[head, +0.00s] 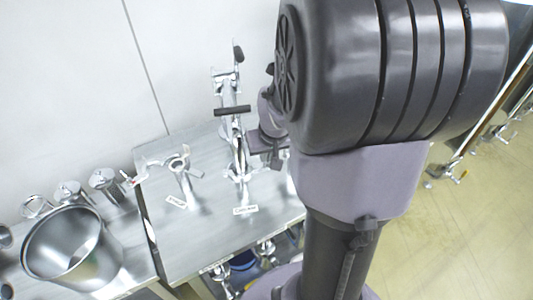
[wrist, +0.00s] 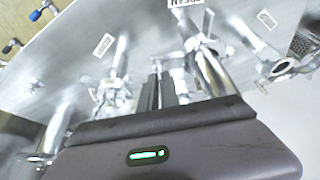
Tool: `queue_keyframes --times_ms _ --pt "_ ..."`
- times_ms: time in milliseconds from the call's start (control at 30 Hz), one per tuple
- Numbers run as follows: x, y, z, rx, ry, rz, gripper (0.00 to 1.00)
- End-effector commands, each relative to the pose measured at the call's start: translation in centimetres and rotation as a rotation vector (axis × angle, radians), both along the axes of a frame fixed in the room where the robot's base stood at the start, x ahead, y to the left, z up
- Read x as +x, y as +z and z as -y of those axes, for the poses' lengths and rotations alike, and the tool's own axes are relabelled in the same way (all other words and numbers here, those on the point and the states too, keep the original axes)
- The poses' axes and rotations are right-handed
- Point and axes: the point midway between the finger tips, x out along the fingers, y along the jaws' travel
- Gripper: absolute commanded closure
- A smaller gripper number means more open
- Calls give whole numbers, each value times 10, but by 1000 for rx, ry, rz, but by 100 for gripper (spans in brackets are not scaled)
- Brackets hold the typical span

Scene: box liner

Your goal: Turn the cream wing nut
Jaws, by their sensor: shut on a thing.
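My gripper (head: 258,146) reaches from the right to the middle metal pipe stand (head: 240,165) on the steel table in the head view. In the wrist view my gripper (wrist: 166,82) has its two dark fingers close together, shut on a small metal part at the fittings. This part appears to be the cream wing nut, but the fingers mostly hide it and no cream colour shows. A white label (head: 245,210) lies at the foot of the middle stand; its text is too small to read surely.
A second pipe fitting (head: 185,175) stands to the left on the steel table (head: 215,245), with its own label (head: 176,201). A large steel pot (head: 72,247) and metal canisters (head: 105,182) stand further left. A wall is close behind.

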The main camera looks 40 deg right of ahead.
Motion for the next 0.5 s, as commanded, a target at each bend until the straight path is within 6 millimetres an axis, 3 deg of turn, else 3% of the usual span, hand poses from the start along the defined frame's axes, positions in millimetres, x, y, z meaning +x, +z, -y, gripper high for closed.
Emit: queue_keyframes --times_ms 267,500 --pt "1 1 -1 -1 -114 -1 100" --pt "3 -5 -2 -4 -312 5 100"
